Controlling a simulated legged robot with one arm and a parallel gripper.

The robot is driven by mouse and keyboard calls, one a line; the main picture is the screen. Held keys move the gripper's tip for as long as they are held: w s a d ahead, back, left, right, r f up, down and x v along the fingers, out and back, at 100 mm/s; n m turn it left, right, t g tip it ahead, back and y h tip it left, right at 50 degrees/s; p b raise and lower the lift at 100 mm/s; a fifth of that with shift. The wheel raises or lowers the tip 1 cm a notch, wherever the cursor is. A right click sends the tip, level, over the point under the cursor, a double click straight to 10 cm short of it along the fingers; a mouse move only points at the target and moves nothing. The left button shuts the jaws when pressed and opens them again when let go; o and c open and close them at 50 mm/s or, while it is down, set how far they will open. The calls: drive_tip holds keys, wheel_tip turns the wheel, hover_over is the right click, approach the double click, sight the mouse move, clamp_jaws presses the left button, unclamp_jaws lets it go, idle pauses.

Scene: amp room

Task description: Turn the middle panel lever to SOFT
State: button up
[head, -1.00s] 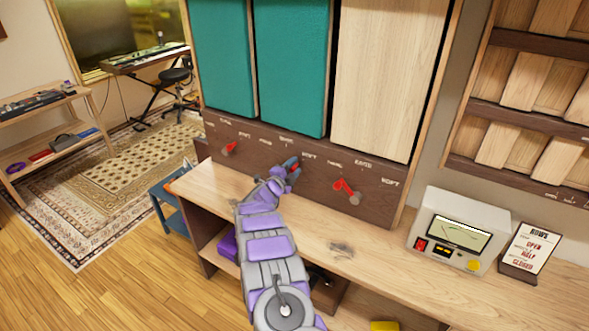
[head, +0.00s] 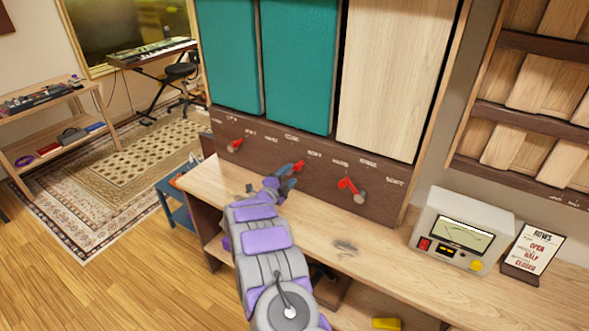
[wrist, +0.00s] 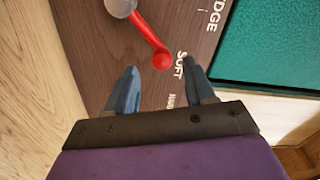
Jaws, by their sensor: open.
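The middle panel lever (head: 298,167) is red and sits on the dark brown strip below the teal panels. It also shows in the wrist view (wrist: 150,42), with a grey hub and a red rounded tip. The tip points at the SOFT label (wrist: 180,65) and lies close beside it. My gripper (head: 286,178) is just below and in front of this lever and hides its hub in the head view. In the wrist view my gripper (wrist: 160,75) has its two blue fingers spread and empty, with the red tip just beyond the gap between them.
A right lever (head: 350,187) and a left lever (head: 235,146), both red, sit on the same strip. The wooden desk (head: 385,250) runs below it. A meter box (head: 460,230) and a sign (head: 533,250) stand at the right. The desk near my gripper is mostly clear.

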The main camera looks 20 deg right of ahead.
drive_tip(key=p+v, duration=0.1)
drive_tip(key=v, duration=0.8)
drive_tip(key=shift+a, duration=0.35)
drive_tip(key=shift+s, duration=0.15)
